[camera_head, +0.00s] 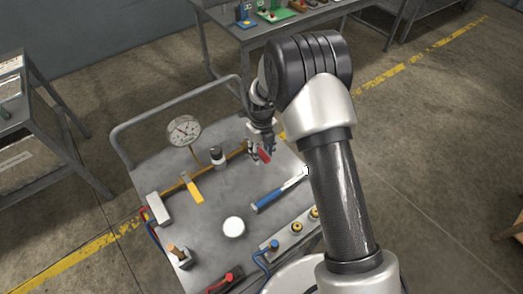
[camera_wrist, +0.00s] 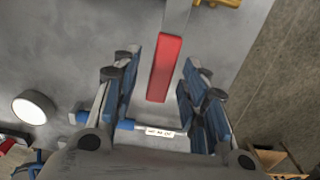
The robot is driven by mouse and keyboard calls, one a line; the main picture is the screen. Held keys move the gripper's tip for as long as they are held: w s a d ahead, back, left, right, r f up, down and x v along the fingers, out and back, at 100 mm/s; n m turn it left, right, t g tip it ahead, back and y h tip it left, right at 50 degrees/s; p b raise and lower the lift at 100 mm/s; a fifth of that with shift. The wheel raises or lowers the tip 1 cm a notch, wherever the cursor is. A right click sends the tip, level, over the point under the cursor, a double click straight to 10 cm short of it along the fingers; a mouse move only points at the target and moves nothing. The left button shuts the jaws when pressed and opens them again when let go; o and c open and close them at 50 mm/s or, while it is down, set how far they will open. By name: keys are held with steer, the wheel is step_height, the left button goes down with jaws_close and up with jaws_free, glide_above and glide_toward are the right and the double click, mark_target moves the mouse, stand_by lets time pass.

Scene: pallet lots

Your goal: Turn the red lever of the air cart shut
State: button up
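The air cart (camera_head: 205,235) is a grey-topped cart with a brass pipe running across it. The red lever (camera_head: 265,155) is at the right end of the pipe; in the wrist view it is a red bar (camera_wrist: 164,68) on a grey metal arm, pointing toward me. My gripper (camera_head: 261,147) is over that end of the pipe, partly covering the valve. In the wrist view, my gripper (camera_wrist: 162,70) is open, its blue-padded fingers either side of the red lever with a gap on both sides. I cannot tell how far above the lever the fingertips are.
A yellow lever (camera_head: 194,191), a gauge (camera_head: 184,131) and a blue-handled tool (camera_head: 270,200) are on the cart. A white round disc (camera_head: 233,227) lies near the middle. A grey workbench (camera_head: 270,32) stands behind, another table (camera_head: 25,130) at left.

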mark_target(262, 154)
step_height(262, 154, up, 12)
stand_by(0.5)
stand_by(0.3)
